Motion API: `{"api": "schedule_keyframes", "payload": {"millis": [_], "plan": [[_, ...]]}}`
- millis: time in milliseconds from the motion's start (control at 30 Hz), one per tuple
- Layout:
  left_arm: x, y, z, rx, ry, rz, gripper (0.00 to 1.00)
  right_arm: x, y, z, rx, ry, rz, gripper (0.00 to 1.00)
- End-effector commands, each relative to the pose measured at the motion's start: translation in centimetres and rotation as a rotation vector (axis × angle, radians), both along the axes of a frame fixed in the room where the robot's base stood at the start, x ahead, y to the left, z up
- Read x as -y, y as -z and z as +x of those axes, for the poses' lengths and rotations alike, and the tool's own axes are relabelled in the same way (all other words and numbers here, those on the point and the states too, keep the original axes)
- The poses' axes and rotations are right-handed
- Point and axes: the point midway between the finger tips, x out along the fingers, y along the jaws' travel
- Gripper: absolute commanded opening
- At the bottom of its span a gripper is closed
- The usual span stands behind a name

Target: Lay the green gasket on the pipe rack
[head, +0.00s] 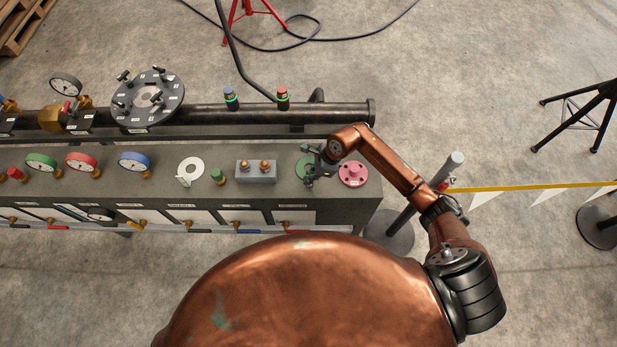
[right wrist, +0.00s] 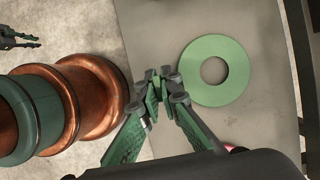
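The green gasket (right wrist: 237,72) is a flat ring lying on the grey bench top in the right wrist view. In the head view its left part (head: 301,164) shows beside my right gripper (head: 316,172), which covers the rest. In the right wrist view my right gripper's fingertips (right wrist: 160,84) are together, left of the gasket and apart from it in the picture, with nothing seen between them. A small dark two-pronged part at that view's top left looks like my left gripper (right wrist: 22,39); its opening is unclear. A long black pipe (head: 220,116) runs along the bench's back; which part is the pipe rack is unclear.
A pink flanged disc (head: 352,173) lies just right of my right gripper. Left of the gasket stand a grey block (head: 256,178) with two knobs, a green-and-brass fitting (head: 217,176) and a white ring (head: 190,168). Gauges and a bolted black flange (head: 148,98) are further left.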

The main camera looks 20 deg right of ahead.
Motion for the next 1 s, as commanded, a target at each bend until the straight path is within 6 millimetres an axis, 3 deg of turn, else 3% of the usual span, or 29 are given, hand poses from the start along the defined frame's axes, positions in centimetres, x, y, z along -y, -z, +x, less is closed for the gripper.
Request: {"api": "schedule_keyframes", "payload": {"millis": [167, 200, 500, 800, 1000], "plan": [[0.0, 0.0, 0.0, 0.000, 0.000, 0.000, 0.17, 0.0, -0.1, 0.0, 0.001, 0.000, 0.001, 0.00], [0.0, 0.0, 0.0, 0.001, 0.000, 0.000, 0.17, 0.0, -0.1, 0.0, 0.001, 0.000, 0.001, 0.06], [0.0, 0.0, 0.0, 0.001, 0.000, 0.000, 0.17, 0.0, -0.1, 0.0, 0.001, 0.000, 0.001, 0.25], [-0.3, 0.0, -0.1, 0.000, -0.001, 0.003, 0.17, 0.1, -0.3, 0.0, 0.001, 0.000, 0.000, 0.25], [-0.1, 0.0, 0.0, 0.000, -0.001, 0.001, 0.17, 1.2, -2.8, -0.2, 0.005, 0.000, -0.002, 0.25]]}}
